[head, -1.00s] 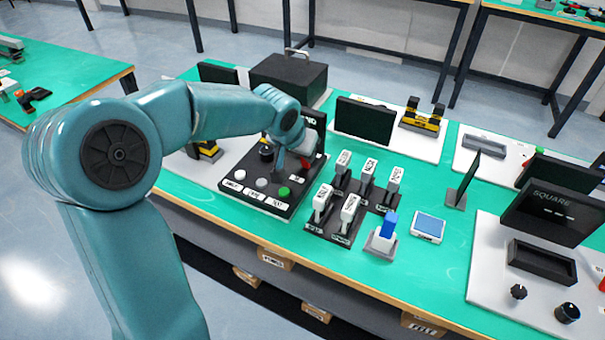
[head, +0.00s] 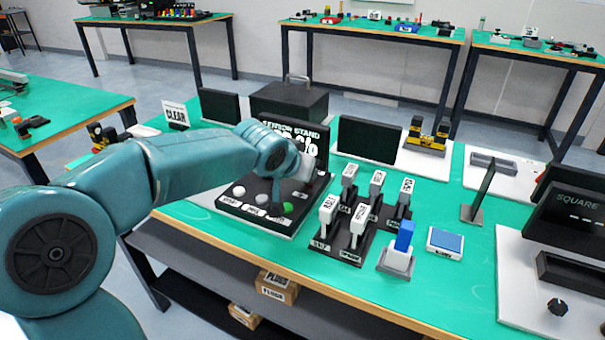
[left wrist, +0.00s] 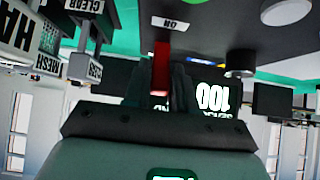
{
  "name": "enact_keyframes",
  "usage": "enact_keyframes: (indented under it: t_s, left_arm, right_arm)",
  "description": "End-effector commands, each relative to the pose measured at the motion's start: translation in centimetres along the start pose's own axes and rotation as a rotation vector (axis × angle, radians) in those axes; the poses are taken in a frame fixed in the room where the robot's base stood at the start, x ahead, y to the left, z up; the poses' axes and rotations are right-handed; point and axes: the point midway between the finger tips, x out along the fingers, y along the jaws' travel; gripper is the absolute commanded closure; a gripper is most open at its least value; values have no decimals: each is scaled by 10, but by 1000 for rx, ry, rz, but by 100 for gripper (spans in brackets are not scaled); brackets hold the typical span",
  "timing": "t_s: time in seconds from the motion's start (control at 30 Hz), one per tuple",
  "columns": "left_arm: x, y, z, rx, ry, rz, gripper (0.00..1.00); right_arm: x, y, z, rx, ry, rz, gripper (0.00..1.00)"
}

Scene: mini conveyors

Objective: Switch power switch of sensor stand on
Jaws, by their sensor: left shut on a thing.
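The sensor stand is a black panel (head: 228,204) with white knobs, a green button (head: 286,208) and labels along its front. Its lit upright display (head: 318,146) stands behind and is partly covered by my arm. In the left wrist view, a red switch lever (left wrist: 161,68) stands by an "ON" label (left wrist: 168,23). My left gripper (left wrist: 160,88) is shut on this red lever, one dark finger on each side. In the head view my left wrist hides the lever and most of the fingers. My right gripper is in neither view.
Several labelled white-topped levers (head: 350,176) stand right of the panel, with a blue rocker block (head: 404,235) and a blue-topped pad (head: 446,241) beyond. A black box (head: 289,102) and dark screens stand behind. The green table's front strip is clear.

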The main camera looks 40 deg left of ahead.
Motion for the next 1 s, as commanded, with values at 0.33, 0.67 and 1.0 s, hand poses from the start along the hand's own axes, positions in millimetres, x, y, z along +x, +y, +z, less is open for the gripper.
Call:
enact_keyframes:
  t_s: [0.33,0.67,1.0]
  left_arm:
    - [-2,0,0,0,3,0,53]
    - [-27,0,-1,-1,7,0,53]
    - [-117,0,-2,0,8,2,53]
  right_arm:
    - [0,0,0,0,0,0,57]
    - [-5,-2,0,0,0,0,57]
    - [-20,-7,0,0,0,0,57]
